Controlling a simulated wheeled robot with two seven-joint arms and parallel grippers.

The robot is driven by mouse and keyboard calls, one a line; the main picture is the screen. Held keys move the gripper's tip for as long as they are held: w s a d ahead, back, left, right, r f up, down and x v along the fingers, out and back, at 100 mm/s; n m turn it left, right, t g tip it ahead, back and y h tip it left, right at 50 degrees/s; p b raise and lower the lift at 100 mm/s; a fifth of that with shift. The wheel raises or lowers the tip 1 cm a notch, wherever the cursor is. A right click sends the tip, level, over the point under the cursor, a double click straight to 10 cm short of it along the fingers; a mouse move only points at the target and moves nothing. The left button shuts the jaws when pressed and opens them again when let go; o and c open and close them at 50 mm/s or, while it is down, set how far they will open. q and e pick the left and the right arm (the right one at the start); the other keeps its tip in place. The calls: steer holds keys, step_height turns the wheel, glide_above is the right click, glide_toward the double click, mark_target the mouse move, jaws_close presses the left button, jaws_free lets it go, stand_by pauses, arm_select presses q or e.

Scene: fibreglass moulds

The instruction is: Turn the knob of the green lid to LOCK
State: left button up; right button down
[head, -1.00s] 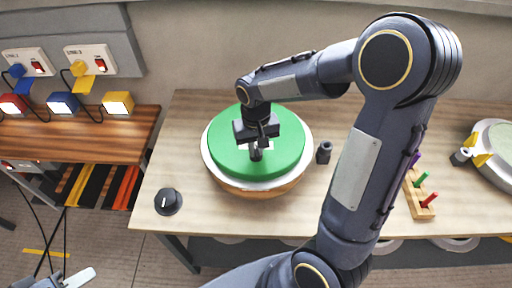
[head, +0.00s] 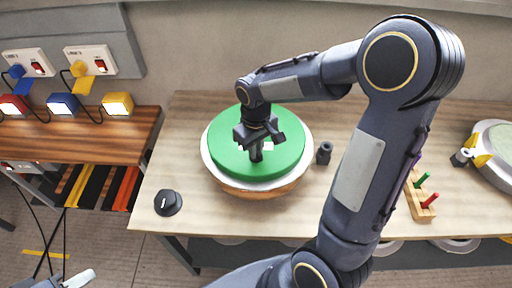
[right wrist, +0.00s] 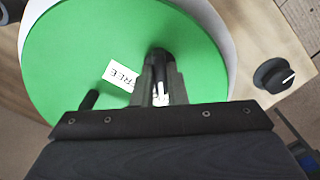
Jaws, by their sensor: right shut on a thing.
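The green lid (head: 222,140) lies flat on a round white-rimmed mould (head: 210,170) on the light wooden table. My right gripper (head: 256,155) points down at the middle of the lid and is shut on the knob. The dark knob (right wrist: 158,55) shows between the grey fingers in the right wrist view and is mostly hidden by them. A white label reading FREE (right wrist: 122,76) lies on the lid beside the fingers. Another white patch is partly covered by them, and I cannot read it. A grey part at the lower left edge (head: 80,278) seems to be my left gripper, mostly out of frame.
A black dial (head: 168,202) sits on the table at the front left, and a small dark cylinder (head: 324,152) stands just right of the mould. A peg rack (head: 418,200) and another round mould (head: 494,150) are at the right.

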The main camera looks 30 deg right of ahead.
steer(key=c, duration=1.4)
jaws_free()
steer(key=shift+c, duration=0.2)
step_height(320, 180, up, 8)
steer(key=shift+f, duration=0.1)
steer(key=s+a+m+t+y, duration=0.1)
steer(key=s+a+t+y, duration=0.1)
steer(key=s, duration=0.6)
steer(key=s+a+r+m+t+y, duration=0.1)
steer(key=s+a+m+t, duration=0.1)
steer(key=s, duration=0.7)
steer(key=shift+r+m+t+y, duration=0.15)
steer(key=shift+m+t+y, duration=0.2)
steer(key=shift+t, duration=0.45)
